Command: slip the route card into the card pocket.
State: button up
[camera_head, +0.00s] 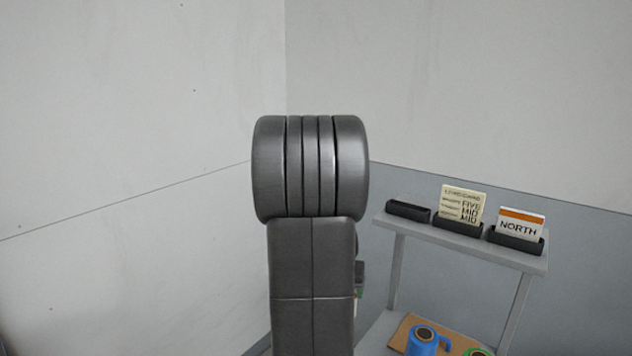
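A white card with an orange band and the word NORTH (520,224) stands in the right black holder (515,243) on a grey shelf; it may be the route card. A cream card with printed lines (461,204) stands in the middle black holder (458,228). The left black holder (408,211) looks empty. I cannot pick out a card pocket for certain. My gripper is not visible; my own dark grey arm fills the middle of the view and hides what is behind it.
The grey shelf (393,223) stands on thin legs at the right. Below it, a brown board (399,337) bears a blue roll (423,342) and a partly cut-off green roll (477,352). Small grey and green bits peek out beside my arm. Bare walls stand behind.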

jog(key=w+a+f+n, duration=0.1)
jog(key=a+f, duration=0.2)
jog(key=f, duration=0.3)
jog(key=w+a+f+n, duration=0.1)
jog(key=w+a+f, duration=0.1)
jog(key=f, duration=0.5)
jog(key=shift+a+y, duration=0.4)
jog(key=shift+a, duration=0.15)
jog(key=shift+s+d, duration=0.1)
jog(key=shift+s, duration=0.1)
